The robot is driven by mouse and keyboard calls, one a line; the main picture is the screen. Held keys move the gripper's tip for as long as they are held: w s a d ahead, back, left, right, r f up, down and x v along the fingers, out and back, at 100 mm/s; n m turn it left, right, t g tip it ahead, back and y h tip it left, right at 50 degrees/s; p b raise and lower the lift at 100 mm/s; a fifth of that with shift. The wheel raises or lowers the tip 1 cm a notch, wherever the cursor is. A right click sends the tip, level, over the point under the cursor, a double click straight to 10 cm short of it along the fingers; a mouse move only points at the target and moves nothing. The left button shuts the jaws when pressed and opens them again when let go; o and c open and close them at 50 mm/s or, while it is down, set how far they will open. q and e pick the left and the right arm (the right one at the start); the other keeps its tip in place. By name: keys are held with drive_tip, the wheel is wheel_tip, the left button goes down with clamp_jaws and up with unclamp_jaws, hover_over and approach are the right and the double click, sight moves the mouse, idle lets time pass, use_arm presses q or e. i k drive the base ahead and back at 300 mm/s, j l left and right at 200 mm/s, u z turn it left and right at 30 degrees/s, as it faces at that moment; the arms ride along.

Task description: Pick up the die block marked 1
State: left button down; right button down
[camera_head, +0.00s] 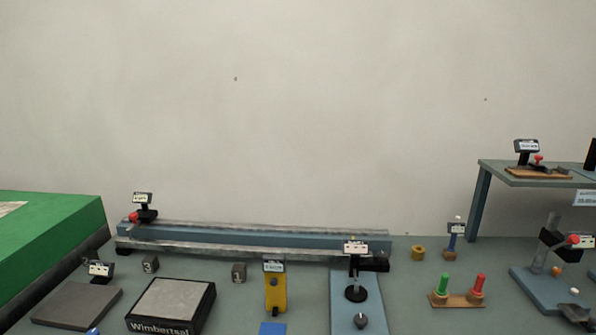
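Two small dark grey blocks stand on the grey-green bench in front of the long rail. One block (150,263) is at the left, near the rail's left end. The other block (239,272) is further right, left of the yellow upright piece. Each has a faint light mark on its front, too small for me to read, so I cannot tell whether either is the die block marked 1. I make out neither of my grippers in the head view.
The long blue rail (260,241) runs along the back. A black-rimmed pad labelled Wimbertaal (170,301), a dark flat plate (76,306) and a yellow upright piece (276,292) stand in front. A green box (50,235) is left; a raised shelf (535,177) is right.

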sight(238, 271)
drive_tip(key=i+j+z, duration=0.1)
drive_tip(key=j+z, duration=0.7)
drive_tip(key=j, duration=0.15)
drive_tip(key=j+z, duration=0.4)
drive_tip(key=i+j, duration=0.05)
drive_tip(key=j, duration=0.05)
